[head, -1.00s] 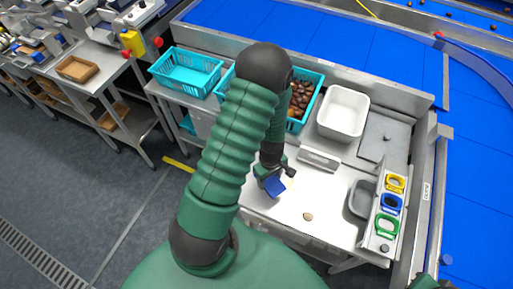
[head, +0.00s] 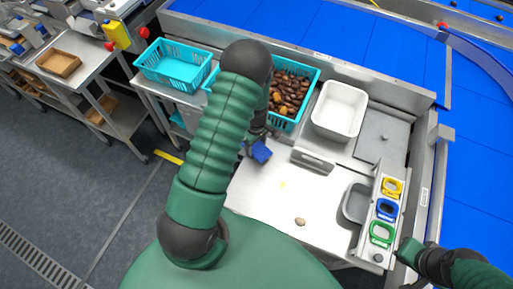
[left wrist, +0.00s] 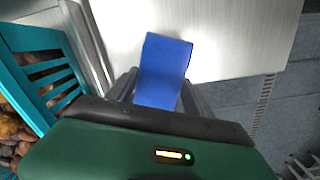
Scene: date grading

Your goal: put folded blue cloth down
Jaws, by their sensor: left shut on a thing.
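The folded blue cloth (head: 261,152) is held by my left gripper (head: 252,147) over the back left part of the light worktable (head: 262,200). In the left wrist view the cloth (left wrist: 165,62) stands out between the two fingers of the left gripper (left wrist: 158,92), which are shut on it. The pale table top (left wrist: 225,35) lies beyond it; I cannot tell whether the cloth touches it. My right gripper (head: 408,250) is at the lower right beside the tag rack; its fingers cannot be made out.
A teal crate of dates (head: 312,92) stands behind the left gripper, with a white bin (head: 339,109) to its right. The table's middle is mostly clear.

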